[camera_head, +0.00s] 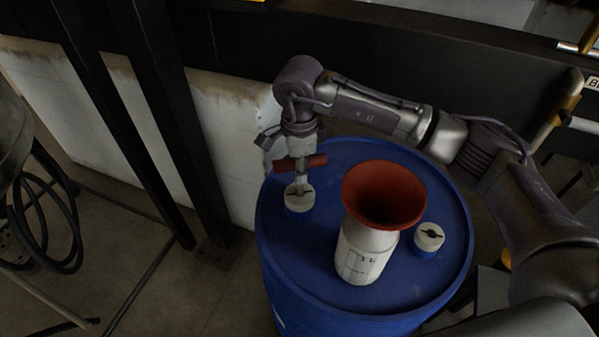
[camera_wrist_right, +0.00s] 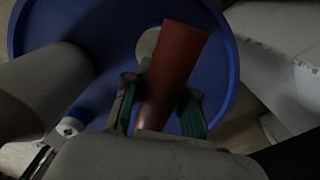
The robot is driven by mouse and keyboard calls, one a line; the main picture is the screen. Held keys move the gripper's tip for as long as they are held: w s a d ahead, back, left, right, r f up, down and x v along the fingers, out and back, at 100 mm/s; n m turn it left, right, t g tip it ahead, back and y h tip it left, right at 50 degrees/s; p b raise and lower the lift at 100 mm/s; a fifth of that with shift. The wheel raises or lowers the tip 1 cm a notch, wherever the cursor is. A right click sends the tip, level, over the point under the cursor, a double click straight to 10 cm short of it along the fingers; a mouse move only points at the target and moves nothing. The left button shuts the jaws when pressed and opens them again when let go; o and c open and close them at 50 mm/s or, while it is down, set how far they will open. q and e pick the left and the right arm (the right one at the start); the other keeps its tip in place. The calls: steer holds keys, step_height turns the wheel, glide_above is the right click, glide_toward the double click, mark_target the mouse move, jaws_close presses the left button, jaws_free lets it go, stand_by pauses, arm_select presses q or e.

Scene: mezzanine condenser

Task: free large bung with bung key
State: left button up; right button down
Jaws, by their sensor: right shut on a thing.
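The bung key has a red crossbar handle (camera_head: 301,163) and a grey shank. My right gripper (camera_head: 301,148) is shut on the handle, which also shows between the green finger pads in the right wrist view (camera_wrist_right: 173,75). The key stands over a pale round bung (camera_head: 299,203) near the drum's left edge. Its shank reaches down to the slotted top; whether it is seated in the slot I cannot tell. In the wrist view the handle hides much of this bung (camera_wrist_right: 146,47). A second slotted bung (camera_head: 429,236) sits at the right. My left gripper is not in view.
The blue drum (camera_head: 335,165) carries a white jug (camera_head: 361,262) with a wide red funnel mouth (camera_head: 385,194), between the two bungs. A white wall block (camera_head: 225,125) and dark posts (camera_head: 187,115) stand close on the left. Coiled black hose (camera_head: 60,225) hangs at far left.

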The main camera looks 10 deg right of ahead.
steer(key=shift+n+b, duration=1.85)
steer(key=shift+n, duration=0.35)
steer(key=shift+f+n+b, duration=0.1)
steer(key=shift+n+b, duration=1.55)
steer(key=shift+n, duration=0.65)
steer(key=shift+r+p, duration=1.25)
steer(key=shift+r, duration=1.45)
steer(key=shift+s+f, duration=0.1)
